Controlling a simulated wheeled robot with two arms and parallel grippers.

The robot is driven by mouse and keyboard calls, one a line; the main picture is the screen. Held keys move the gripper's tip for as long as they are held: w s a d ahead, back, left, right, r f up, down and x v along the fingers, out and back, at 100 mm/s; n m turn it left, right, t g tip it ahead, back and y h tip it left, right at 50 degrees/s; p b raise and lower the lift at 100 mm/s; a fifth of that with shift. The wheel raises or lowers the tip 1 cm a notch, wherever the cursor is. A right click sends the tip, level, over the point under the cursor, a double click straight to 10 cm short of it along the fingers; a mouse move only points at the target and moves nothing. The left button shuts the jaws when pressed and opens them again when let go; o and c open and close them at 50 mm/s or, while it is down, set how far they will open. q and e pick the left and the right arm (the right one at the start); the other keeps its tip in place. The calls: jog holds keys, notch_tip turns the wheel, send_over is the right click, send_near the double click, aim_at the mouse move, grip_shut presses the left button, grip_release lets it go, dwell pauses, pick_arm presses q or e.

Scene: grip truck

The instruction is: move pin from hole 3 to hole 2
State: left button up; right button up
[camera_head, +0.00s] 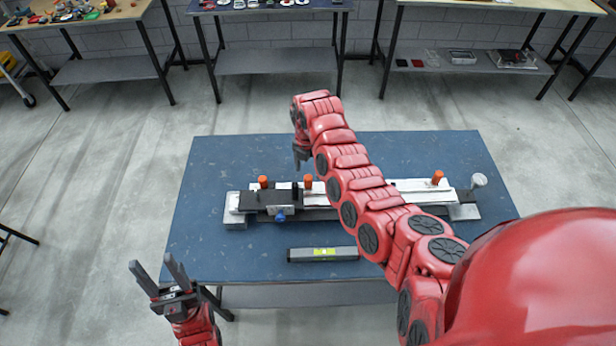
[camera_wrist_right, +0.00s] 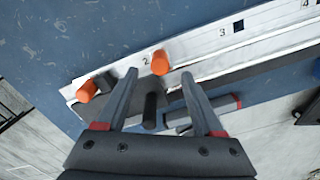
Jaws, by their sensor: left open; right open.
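A fixture with a pale rail (camera_head: 400,186) lies across the blue table. In the right wrist view the rail (camera_wrist_right: 205,45) carries the numbers 2, 3 and 4. An orange-headed pin (camera_wrist_right: 160,62) stands right beside the number 2; it looks seated there. The dark square hole 3 (camera_wrist_right: 239,26) is empty. Another orange pin (camera_wrist_right: 87,90) is at the rail's left end. The head view shows orange pins at left (camera_head: 263,181), middle (camera_head: 308,182) and right (camera_head: 437,177). My right gripper (camera_head: 301,158) is open above the rail, near the middle pin. My left gripper (camera_head: 154,268) is open and empty, off the table's front left.
A blue knob (camera_head: 280,216) sticks out of the fixture's front. A black upright handle (camera_wrist_right: 150,108) is between my right fingers in the wrist view. Benches stand along the back wall.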

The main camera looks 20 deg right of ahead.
notch_tip(320, 180, up, 5)
jog(key=shift+w+b, duration=0.1)
jog(key=shift+b, duration=0.9)
notch_tip(320, 180, up, 6)
jog(key=shift+r, duration=0.2)
